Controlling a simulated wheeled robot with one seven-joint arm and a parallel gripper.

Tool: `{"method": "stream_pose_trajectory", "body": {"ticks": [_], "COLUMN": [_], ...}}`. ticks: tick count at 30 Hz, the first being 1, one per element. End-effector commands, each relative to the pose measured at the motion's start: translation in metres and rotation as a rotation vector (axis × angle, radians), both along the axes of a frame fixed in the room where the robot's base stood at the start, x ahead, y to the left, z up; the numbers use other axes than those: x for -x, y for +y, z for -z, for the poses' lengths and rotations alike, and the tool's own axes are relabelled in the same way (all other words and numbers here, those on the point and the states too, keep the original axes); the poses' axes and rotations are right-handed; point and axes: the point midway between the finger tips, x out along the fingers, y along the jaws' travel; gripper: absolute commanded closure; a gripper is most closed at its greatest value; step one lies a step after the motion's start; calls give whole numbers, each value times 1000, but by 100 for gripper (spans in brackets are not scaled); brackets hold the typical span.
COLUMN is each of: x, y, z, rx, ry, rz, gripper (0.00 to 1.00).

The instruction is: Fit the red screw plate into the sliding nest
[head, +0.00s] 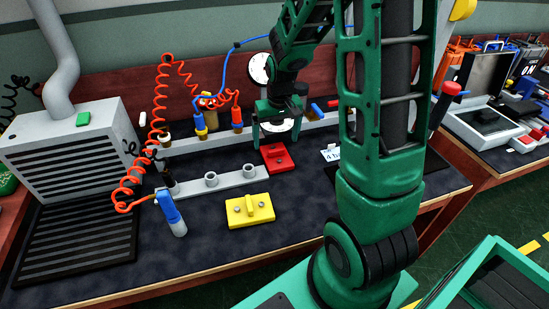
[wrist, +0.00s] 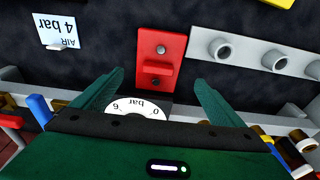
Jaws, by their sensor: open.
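The red screw plate (head: 279,161) lies flat on the dark bench mat, just in front of the rear grey rail. In the wrist view the red screw plate (wrist: 174,48) shows a raised bar across it, with a screw head near one end and a dark round spot near the other. My gripper (head: 275,141) is above and slightly behind the plate, pointing down. In the wrist view my gripper (wrist: 160,78) has its fingers apart, with the plate's near end between their tips and no visible contact. I cannot make out the sliding nest in either view.
A yellow plate (head: 260,213) with two screws lies in front. A grey bar with round sockets (head: 236,179) stands left of the red plate. A blue-handled tool (head: 170,208) hangs on a red coiled hose. A pressure gauge (wrist: 135,107) and a "4 bar" card (wrist: 55,31) are close by.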

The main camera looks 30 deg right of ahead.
Motion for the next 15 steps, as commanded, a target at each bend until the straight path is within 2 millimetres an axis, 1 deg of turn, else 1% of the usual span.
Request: {"method": "stream_pose_trajectory", "body": {"ticks": [1,8,15], "x": [0,-2,-5], "y": [0,-2,-5], "z": [6,20,51], "rx": [-1,0,0], "ry": [2,1,2], "rz": [0,0,-1], "gripper": [8,8,8]}}
